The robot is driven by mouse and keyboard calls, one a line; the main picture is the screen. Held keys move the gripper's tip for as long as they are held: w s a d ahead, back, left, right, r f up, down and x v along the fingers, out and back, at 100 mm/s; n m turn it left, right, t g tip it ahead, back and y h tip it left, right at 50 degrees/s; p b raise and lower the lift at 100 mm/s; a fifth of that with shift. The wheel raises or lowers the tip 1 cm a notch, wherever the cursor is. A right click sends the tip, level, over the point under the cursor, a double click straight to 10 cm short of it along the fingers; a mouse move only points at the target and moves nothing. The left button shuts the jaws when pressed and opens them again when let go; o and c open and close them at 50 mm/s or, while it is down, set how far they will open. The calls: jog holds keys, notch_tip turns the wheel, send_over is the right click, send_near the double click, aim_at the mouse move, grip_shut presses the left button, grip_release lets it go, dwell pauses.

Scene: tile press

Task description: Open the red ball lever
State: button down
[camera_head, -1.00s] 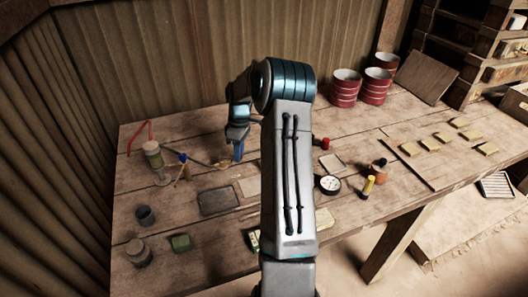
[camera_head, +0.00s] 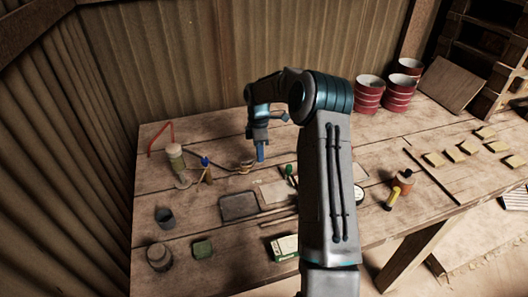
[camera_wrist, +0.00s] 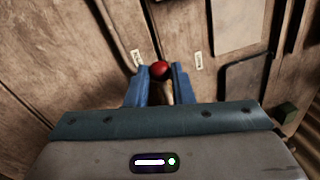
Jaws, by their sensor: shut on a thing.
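The lever's red ball (camera_wrist: 160,69) shows in the wrist view between the two blue fingertips of my gripper (camera_wrist: 160,75). My gripper is shut on it, with a finger against each side. A short pale stem shows below the ball, between the fingers. Two small white labels, a left one (camera_wrist: 137,57) and a right one (camera_wrist: 198,60), lie either side of the ball. In the head view, my gripper (camera_head: 260,152) points down at the table's back middle; the ball is hidden there. The lever's base is not clear.
A dark tray (camera_head: 239,207) lies in front of my gripper. A green-topped item (camera_head: 289,170) stands close on its right. A bottle with a red tube (camera_head: 176,160) and a blue-topped item (camera_head: 206,168) stand left. Red cans (camera_head: 369,95) stand at the back right.

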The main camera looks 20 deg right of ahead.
jog(key=shift+w+r, duration=0.1)
jog(key=c, duration=1.3)
grip_release()
jog(key=r, duration=0.4)
jog(key=w+r, duration=0.1)
jog(key=r, duration=0.4)
jog(key=w+r+b, duration=0.1)
jog(key=r, duration=0.3)
jog(key=shift+w+d+r, duration=0.25)
